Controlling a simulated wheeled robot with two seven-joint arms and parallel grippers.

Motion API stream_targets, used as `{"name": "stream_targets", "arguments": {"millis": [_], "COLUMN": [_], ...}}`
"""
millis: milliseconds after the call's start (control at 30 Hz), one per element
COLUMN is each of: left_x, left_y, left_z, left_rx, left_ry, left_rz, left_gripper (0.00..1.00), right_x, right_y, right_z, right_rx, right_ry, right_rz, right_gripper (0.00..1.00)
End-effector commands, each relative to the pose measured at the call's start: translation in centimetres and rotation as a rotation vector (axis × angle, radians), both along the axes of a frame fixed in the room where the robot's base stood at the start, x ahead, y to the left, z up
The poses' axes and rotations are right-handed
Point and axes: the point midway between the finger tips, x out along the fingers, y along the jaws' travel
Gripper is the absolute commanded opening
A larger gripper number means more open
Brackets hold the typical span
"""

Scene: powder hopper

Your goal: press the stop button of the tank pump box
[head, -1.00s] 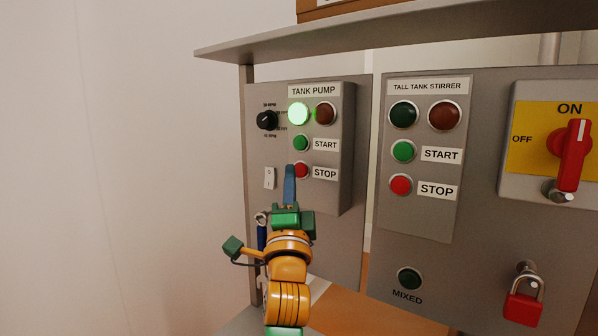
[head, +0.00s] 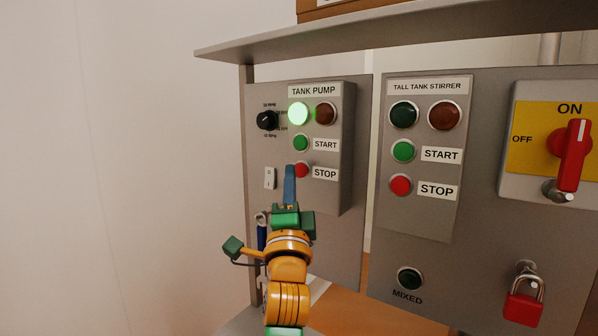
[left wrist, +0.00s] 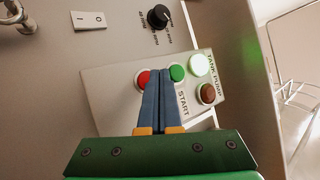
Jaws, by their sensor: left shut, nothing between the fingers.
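The tank pump box (head: 330,188) is a grey box on the left panel, with a lit green lamp (head: 298,114) and a dark red lamp (head: 325,113) at its top. Below them are a green start button (head: 301,143) and a red stop button (head: 302,169). My left gripper (head: 290,170) is shut and empty, its blue fingertips just left of the stop button and partly over its edge. In the left wrist view the fingers (left wrist: 161,75) lie between the red stop button (left wrist: 143,78) and the green start button (left wrist: 177,73). I cannot tell whether they touch the box. My right gripper is not in view.
The tall tank stirrer box (head: 423,215) with its own stop button (head: 401,185) stands to the right. A black knob (head: 267,120) and white rocker switch (head: 269,178) are left of the pump box. A red-handled switch (head: 570,155) and red padlock (head: 524,300) are far right.

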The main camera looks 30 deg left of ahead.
Motion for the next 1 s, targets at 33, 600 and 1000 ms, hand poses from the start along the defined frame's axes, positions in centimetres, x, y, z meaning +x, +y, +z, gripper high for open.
{"name": "stream_targets", "arguments": {"millis": [33,600,1000], "left_x": [0.00,0.82,0.92], "left_y": [0.00,-0.05,-0.07], "left_z": [0.00,0.02,0.01], "left_rx": [0.000,0.000,0.000], "left_ry": [0.000,0.000,0.000], "left_rz": [0.000,0.000,0.000], "left_gripper": [0.00,0.00,0.00], "right_x": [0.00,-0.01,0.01], "right_y": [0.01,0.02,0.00], "right_z": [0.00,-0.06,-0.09], "right_rx": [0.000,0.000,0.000], "right_ry": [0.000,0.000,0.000], "right_rz": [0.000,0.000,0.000], "right_gripper": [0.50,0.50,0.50]}}
